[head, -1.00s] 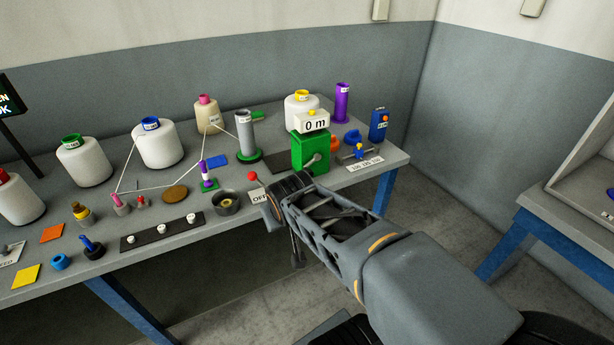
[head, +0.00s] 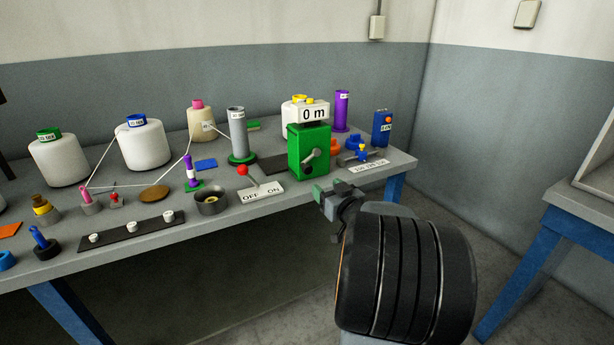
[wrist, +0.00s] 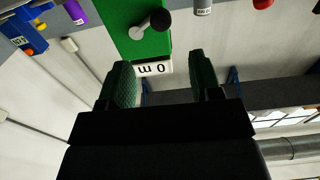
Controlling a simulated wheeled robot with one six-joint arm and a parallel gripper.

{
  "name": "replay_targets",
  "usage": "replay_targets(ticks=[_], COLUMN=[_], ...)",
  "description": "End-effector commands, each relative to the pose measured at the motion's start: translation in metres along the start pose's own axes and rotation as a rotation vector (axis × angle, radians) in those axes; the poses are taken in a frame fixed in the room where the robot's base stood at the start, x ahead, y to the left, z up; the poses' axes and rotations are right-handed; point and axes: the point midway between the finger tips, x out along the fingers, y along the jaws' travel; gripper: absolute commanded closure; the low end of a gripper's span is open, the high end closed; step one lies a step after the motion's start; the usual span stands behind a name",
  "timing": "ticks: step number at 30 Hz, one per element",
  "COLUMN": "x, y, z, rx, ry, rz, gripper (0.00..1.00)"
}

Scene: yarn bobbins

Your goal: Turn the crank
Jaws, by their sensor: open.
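A white "0 m" display (head: 314,114) sits on top of the box. My gripper (head: 322,192) is in front of the table edge, below and slightly right of the crank, apart from it. In the wrist view the view is upside down: my open gripper (wrist: 164,78) has two green-padded fingers with nothing between them. The crank (wrist: 150,24) shows beyond the fingertips, with its dark knob toward me.
A red-knobbed OFF/ON lever (head: 243,171) stands left of the green box. A small blue clamp-like part (head: 362,152) and a blue device (head: 382,127) stand to its right. Yarn bobbins (head: 143,145) line the back of the table. The floor before the table is open.

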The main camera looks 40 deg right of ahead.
Motion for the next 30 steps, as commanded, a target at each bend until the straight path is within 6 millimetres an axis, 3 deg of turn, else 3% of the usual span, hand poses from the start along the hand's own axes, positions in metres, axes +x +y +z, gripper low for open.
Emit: replay_targets(ticks=[9, 15, 21, 30], x=[0.063, 0.094, 0.112, 0.118], y=[-0.002, -0.001, -0.001, -0.001], z=[0.002, 0.001, 0.0, 0.0], rx=[0.0, 0.0, -0.001, -0.001], ry=[-0.001, -0.001, -0.001, -0.001], rz=[-0.003, -0.001, 0.0, 0.001], gripper=[0.42, 0.42, 0.42, 0.42])
